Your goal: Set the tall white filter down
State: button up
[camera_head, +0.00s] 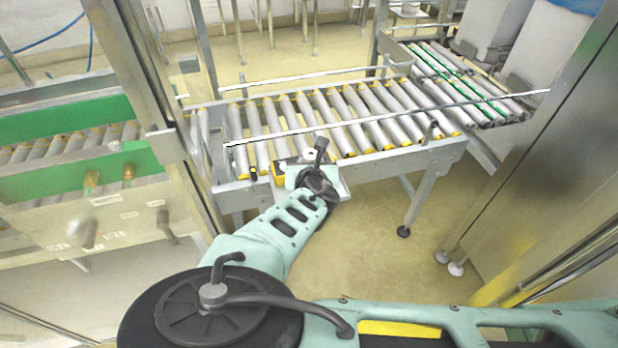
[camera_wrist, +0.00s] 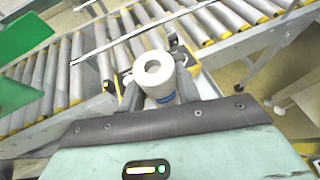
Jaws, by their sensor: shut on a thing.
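The tall white filter (camera_wrist: 155,72) is a white cylinder with a round hole in its top and a blue mark on its side. In the wrist view it stands between the fingers of my gripper (camera_wrist: 158,92), which is shut on it. In the head view only a small white part of the filter (camera_head: 309,154) shows beyond my wrist. My gripper (camera_head: 305,164) is at the near edge of the roller conveyor (camera_head: 345,112). The filter's lower end is hidden, so I cannot tell whether it touches anything.
The roller conveyor has metal side rails and continues into a section with green strips (camera_head: 455,72) at the back right. A metal post (camera_head: 160,110) and a green-walled conveyor (camera_head: 70,115) stand on the left. A steel cabinet (camera_head: 545,150) stands on the right. The visible rollers are bare.

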notch_tip(320, 180, down, 8)
jog(key=shift+r+p, duration=0.15)
jog(key=shift+p, duration=0.25)
jog(key=o, duration=1)
jog(key=shift+d+r, duration=0.1)
